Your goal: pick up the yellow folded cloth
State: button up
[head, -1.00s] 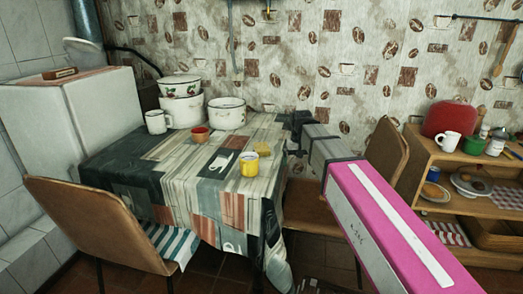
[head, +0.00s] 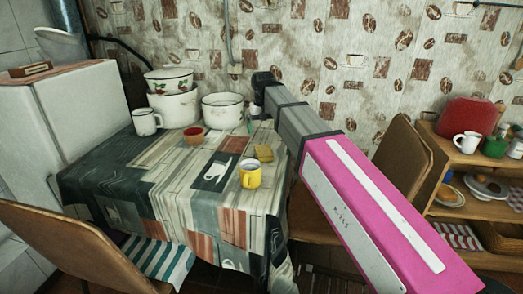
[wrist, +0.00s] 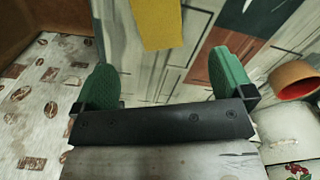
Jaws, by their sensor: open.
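The yellow folded cloth (head: 264,152) lies flat on the patterned tablecloth (head: 185,175), just behind the yellow mug (head: 250,174). In the wrist view the cloth (wrist: 158,22) is at the top centre, cut off by the frame edge, ahead of the gap between the fingers. My gripper (wrist: 160,58) is open and empty, its two green fingers spread wide above the table. In the head view my arm comes in from the right and its end is near the back right of the table, with the fingers not clear there.
A red bowl (head: 194,135), a white mug (head: 146,122) and enamel pots (head: 222,111) stand behind and left of the cloth. A chair (head: 403,165) stands right of the table, another (head: 75,240) at front left. A shelf (head: 480,210) is at the right.

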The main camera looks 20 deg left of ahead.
aim_at(263, 150)
jog(key=shift+s+d+f, duration=0.1)
jog(key=shift+f, duration=2.6)
jog(key=shift+s+d+f, duration=0.1)
jog(key=shift+f, duration=2.55)
jog(key=c, duration=1.1)
jog(key=shift+r, duration=0.1)
jog(key=shift+w+r, duration=0.1)
jog(key=shift+r, duration=0.5)
notch_tip(263, 150, up, 2)
jog(key=shift+r, duration=0.15)
jog(key=s+a+r, duration=0.1)
jog(key=s+r, duration=0.1)
jog(key=s, duration=0.1)
jog(key=s+a+r, duration=0.1)
jog(key=s+r, duration=0.2)
jog(key=s, duration=0.1)
jog(key=s+a+r, duration=0.1)
jog(key=s+r, duration=0.1)
jog(key=s, duration=0.2)
jog(key=shift+s+r, duration=0.15)
jog(key=shift+s, duration=0.05)
